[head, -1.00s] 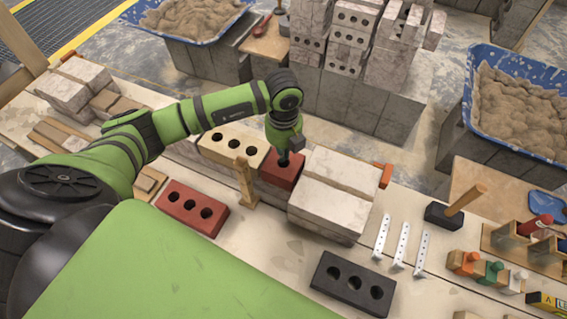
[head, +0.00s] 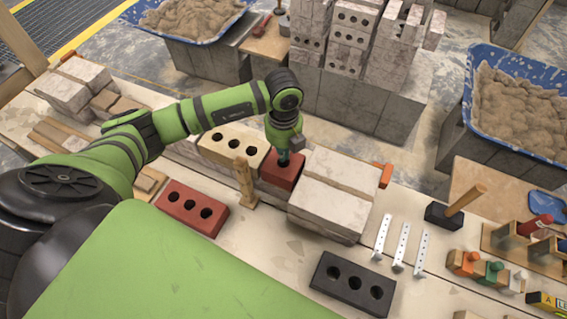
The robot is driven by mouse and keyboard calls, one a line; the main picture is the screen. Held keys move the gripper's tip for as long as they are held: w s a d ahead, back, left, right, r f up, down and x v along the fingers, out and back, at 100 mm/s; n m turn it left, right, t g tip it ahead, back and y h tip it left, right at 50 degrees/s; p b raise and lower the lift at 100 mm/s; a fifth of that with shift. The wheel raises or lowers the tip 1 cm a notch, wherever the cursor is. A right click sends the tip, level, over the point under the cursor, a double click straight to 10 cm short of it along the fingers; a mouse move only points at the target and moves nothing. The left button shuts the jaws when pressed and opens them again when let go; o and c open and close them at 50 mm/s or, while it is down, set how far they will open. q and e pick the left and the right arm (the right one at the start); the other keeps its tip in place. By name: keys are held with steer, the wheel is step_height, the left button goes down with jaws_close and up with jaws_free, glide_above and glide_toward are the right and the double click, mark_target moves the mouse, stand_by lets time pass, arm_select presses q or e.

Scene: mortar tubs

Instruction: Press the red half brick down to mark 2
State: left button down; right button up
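The red half brick (head: 281,174) sits in the row between the cream three-hole brick (head: 232,147) and the pale block stack (head: 331,193). My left gripper (head: 284,160) points straight down, with its tip at the top of the half brick. Whether its fingers are open or shut is too small to tell. A wooden gauge post (head: 244,182) stands in front of the half brick's left side; I cannot read any mark on it. My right gripper is not in view.
A red three-hole brick (head: 191,208) and a dark three-hole brick (head: 352,284) lie in front. White perforated strips (head: 401,245), a wood-handled hammer (head: 455,207) and colored-knob blocks (head: 493,270) lie right. Blue mortar tubs (head: 517,103) stand behind. Bare bench shows between the front bricks.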

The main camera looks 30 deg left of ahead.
arm_select(q)
steer(key=shift+s+f+b, duration=0.1)
steer(key=shift+f+b, duration=1.05)
steer(key=shift+f, duration=0.35)
stand_by(1.8)
steer(key=shift+r, duration=0.15)
steer(key=shift+r+p, duration=2)
steer(key=shift+r, duration=0.5)
